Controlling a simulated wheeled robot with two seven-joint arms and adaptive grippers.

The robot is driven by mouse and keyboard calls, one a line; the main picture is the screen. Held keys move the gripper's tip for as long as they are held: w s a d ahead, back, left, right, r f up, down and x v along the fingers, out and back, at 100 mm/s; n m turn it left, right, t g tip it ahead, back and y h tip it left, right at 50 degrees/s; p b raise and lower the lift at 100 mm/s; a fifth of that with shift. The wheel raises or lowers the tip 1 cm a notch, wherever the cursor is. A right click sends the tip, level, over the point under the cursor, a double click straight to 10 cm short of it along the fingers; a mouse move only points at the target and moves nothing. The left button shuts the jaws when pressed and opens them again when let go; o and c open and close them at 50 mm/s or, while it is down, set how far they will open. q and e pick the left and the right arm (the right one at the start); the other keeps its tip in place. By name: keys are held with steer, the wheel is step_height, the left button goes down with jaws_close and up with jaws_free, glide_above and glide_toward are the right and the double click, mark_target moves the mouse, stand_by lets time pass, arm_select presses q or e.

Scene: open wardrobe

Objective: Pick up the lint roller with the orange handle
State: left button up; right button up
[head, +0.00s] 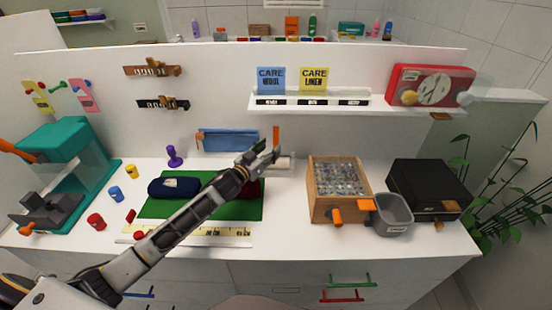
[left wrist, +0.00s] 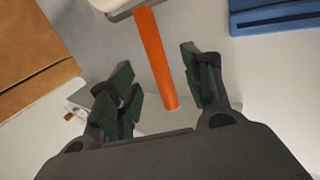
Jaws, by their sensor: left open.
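The lint roller's orange handle (head: 276,137) stands upright at the back of the white counter, just beyond my left gripper (head: 264,152). In the left wrist view the orange handle (left wrist: 152,45) runs between the spread fingers of my left gripper (left wrist: 158,80). A gap shows on each side, so the gripper looks open and not closed on it. A white part (left wrist: 112,6) at the handle's upper end is cut off by the frame edge. My right gripper is not in view.
A wooden box (head: 322,214) and grey bin (head: 391,224) stand to the right, beside a black box (head: 430,188). A blue folded item (head: 227,139) leans behind. A green mat (head: 158,208) lies under my left arm. Bare counter (head: 285,212) lies between mat and wooden box.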

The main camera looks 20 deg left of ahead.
mark_target(274, 146)
arm_select(q)
steer(key=shift+w+d+f, duration=0.2)
steer(key=shift+w+d, duration=0.05)
steer(key=shift+w, duration=0.45)
steer(key=shift+w+d+f, duration=0.15)
steer(key=shift+w+d, duration=0.05)
steer(key=shift+w, duration=0.45)
steer(key=shift+x, duration=1.15)
steer(key=shift+f, duration=0.1)
steer(key=shift+c, duration=0.3)
steer(key=c, duration=1)
jaws_close()
steer(key=shift+p, duration=0.3)
